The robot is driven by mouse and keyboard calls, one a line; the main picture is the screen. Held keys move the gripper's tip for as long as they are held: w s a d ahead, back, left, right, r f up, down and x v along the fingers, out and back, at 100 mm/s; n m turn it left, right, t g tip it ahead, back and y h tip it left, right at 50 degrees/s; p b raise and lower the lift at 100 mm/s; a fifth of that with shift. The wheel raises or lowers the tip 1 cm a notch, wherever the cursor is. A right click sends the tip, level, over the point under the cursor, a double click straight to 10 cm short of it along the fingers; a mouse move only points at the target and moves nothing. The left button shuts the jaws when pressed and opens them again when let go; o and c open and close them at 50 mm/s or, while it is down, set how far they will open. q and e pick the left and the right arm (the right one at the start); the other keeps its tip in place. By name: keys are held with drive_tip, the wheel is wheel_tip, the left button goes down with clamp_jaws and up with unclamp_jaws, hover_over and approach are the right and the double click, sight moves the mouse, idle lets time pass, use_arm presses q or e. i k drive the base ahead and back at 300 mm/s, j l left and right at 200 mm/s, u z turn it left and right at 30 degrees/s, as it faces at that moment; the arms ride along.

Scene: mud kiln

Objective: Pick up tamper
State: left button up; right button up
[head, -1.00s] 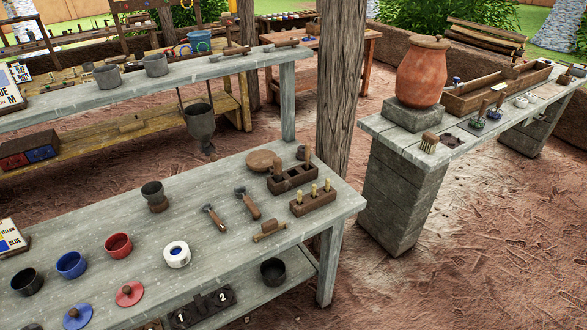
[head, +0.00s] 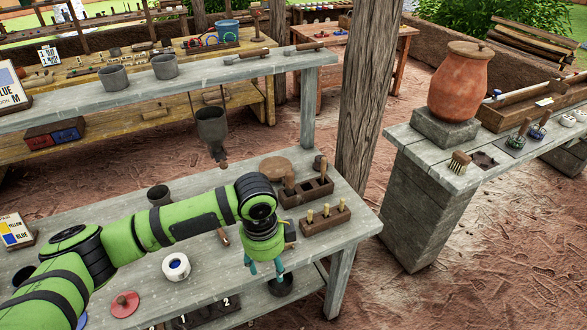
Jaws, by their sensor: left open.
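My left gripper (head: 265,268) points down over the front right part of the near grey table (head: 205,295), open and empty. I cannot say for sure which tool is the tamper. A wooden handle end (head: 222,237) shows just below my green arm, left of the gripper; the rest of that tool and its neighbour are hidden behind the arm. A small wooden piece (head: 290,232) shows partly behind the gripper's right side. My right gripper is not in view.
A compartmented wooden holder (head: 306,193) and a block with several light-handled tools (head: 325,220) stand just behind the gripper. A wooden post (head: 368,100) rises behind the table.

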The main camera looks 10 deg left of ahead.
sight(289, 174)
drive_tip(key=i, duration=1.15)
